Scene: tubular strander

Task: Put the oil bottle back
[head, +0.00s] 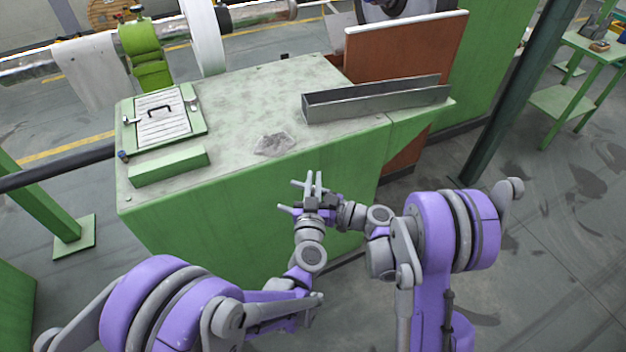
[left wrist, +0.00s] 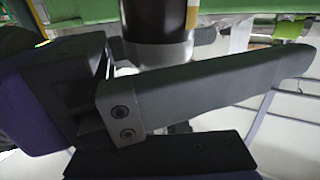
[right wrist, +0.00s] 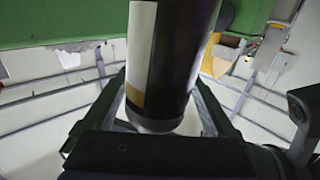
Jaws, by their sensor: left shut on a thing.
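The oil bottle is a dark cylinder with a white and yellow label in the right wrist view (right wrist: 178,55). Its dark body and pale lower end also show in the left wrist view (left wrist: 158,25), partly behind a finger. My left gripper (head: 314,184) is shut on the bottle, in front of the green bench. My right gripper (head: 288,209) is just below it, with its fingers spread on both sides of the bottle; contact is unclear. In the head view I cannot make out the bottle at the grippers.
The green bench (head: 235,115) carries a grey metal trough (head: 375,103), a crumpled cloth (head: 274,144) and a hatch with a handle (head: 162,118). Its front edge is close beyond my grippers. A dark green post (head: 510,95) stands at the right.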

